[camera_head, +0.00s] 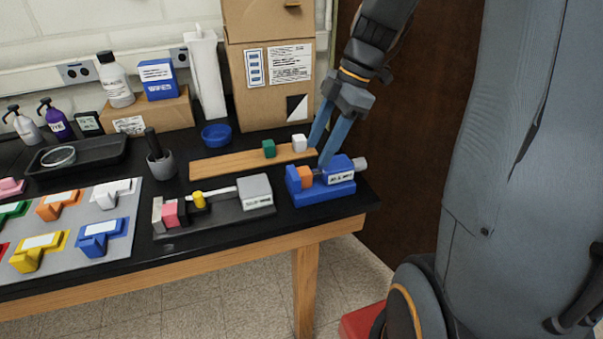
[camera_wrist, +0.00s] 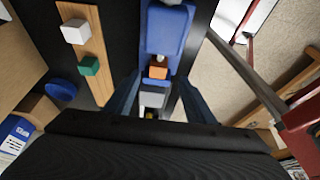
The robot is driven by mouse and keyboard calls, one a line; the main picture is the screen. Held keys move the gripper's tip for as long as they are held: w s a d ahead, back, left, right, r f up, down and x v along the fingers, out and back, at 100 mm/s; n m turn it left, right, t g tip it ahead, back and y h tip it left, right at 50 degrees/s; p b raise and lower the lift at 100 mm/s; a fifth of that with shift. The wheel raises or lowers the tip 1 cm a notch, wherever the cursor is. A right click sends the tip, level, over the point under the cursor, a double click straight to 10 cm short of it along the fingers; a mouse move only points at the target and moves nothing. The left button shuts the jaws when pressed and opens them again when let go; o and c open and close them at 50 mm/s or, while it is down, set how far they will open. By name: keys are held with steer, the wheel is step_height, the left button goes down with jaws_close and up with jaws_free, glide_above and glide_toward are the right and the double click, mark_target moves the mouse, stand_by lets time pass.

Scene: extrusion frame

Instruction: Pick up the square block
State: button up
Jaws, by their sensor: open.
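Several small blocks could be the square block. An orange block (camera_head: 305,175) sits between the jaws of a blue vise (camera_head: 325,190) at the table's right end. A green cube (camera_head: 269,148) and a white cube (camera_head: 299,142) stand on a wooden board (camera_head: 225,164) behind it. My gripper (camera_head: 320,154) is open and points down close to the vise. In the wrist view, the orange block (camera_wrist: 158,72) lies between the fingertips along the picture's width, with no visible contact. The white cube (camera_wrist: 75,31) and green cube (camera_wrist: 89,66) lie left of the fingers.
A grey fixture (camera_head: 255,192) with coloured pieces stands left of the vise. A blue bowl (camera_head: 216,134), a mortar (camera_head: 161,165) and a cardboard box (camera_head: 270,85) stand farther back. Coloured holders on a grey mat (camera_head: 120,240) fill the left side.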

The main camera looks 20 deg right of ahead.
mark_target(307, 170)
steer(key=shift+p+x, duration=1.3)
steer(key=shift+x, duration=2.15)
steer(key=shift+w, duration=0.15)
steer(key=shift+r, duration=0.1)
steer(key=c, duration=1.2)
